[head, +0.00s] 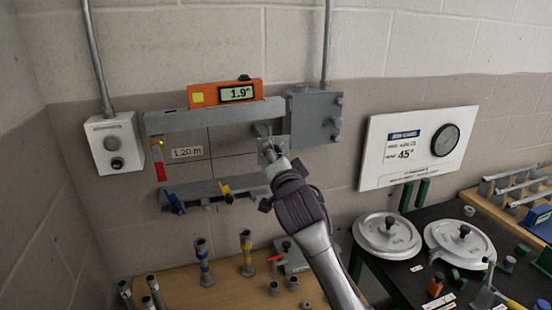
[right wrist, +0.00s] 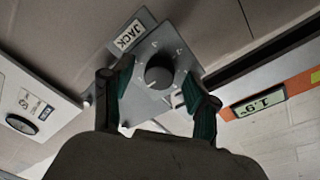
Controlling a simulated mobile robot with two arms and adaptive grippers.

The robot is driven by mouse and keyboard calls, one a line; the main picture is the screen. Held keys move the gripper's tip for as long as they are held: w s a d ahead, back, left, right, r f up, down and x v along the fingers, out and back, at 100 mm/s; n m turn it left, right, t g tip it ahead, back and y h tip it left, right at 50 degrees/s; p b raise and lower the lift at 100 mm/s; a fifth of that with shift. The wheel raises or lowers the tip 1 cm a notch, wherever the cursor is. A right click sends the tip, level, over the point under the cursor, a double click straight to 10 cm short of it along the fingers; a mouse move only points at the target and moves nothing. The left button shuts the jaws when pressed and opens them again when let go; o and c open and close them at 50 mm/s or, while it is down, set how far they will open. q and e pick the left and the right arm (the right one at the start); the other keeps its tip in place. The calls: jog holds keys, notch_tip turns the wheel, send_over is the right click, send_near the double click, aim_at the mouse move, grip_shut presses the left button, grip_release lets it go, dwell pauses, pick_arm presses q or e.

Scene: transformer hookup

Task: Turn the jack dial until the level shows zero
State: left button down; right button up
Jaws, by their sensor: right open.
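The jack dial (right wrist: 158,74) is a round black knob with a white mark, on a grey plate (right wrist: 183,53) labelled JACK in the right wrist view. My right gripper (right wrist: 157,70) is open, its green-padded fingers on either side of the dial with gaps showing. Whether the fingertips reach around it in depth is unclear. In the head view the gripper (head: 271,158) is at the jack plate, and hides most of it. The orange level (head: 210,95) sits on the grey beam and reads 1.9°; its display also shows in the right wrist view (right wrist: 258,104). My left gripper is out of view.
The grey beam (head: 200,121) runs along the wall, with a lower rail (head: 195,190) beneath. A grey box (head: 316,117) is right of the beam, and a white sign (head: 415,150) reads 45°. The wooden bench below holds several posts; the dark table holds two discs (head: 387,234).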

jog(key=shift+c, duration=0.3)
grip_shut()
jog(key=shift+n, duration=0.3)
jog(key=n+y+p, duration=0.1)
jog(key=n, duration=0.5)
jog(key=n+p, duration=0.1)
jog(key=n, duration=0.6)
jog(key=n+y+p, duration=0.1)
jog(key=n, duration=0.5)
jog(key=shift+w+d+f+n+t+y, duration=0.1)
jog(key=shift+d+f+n+t+y, duration=0.05)
jog(key=shift+d+n+t+y, duration=0.2)
